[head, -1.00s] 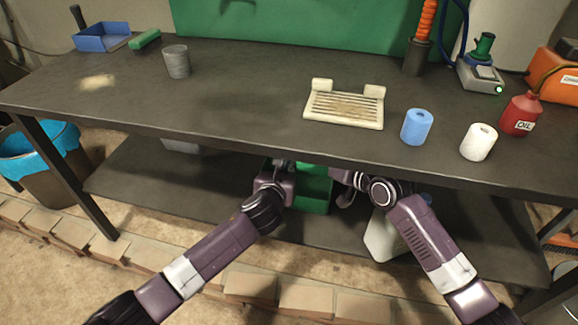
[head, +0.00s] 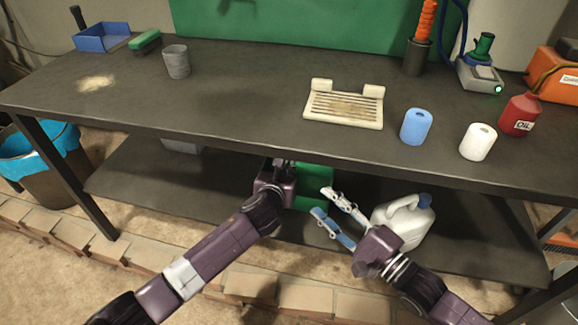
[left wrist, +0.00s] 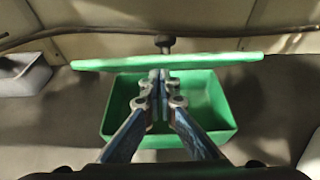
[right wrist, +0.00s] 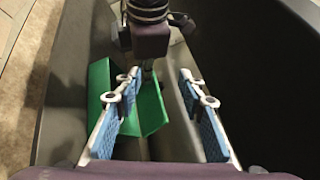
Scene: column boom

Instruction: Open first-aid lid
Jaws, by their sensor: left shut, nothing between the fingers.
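The green first-aid box (head: 312,176) stands on the lower shelf, partly hidden by my left gripper and the tabletop edge. In the left wrist view its open tray (left wrist: 205,105) shows, with the green lid (left wrist: 215,62) raised and seen nearly edge-on along the far side. My left gripper (left wrist: 159,75) is shut and empty, its tips over the tray close to the lid; whether they touch it I cannot tell. My right gripper (head: 320,201) is open and empty, right of and nearer than the box. The box also shows between its fingers in the right wrist view (right wrist: 152,108).
A white jug (head: 405,222) stands on the lower shelf (head: 150,185) right of my right gripper. The workbench top (head: 240,90) overhangs the box. A grey block (left wrist: 22,78) lies to the left. A blue-lined bin (head: 40,150) stands far left.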

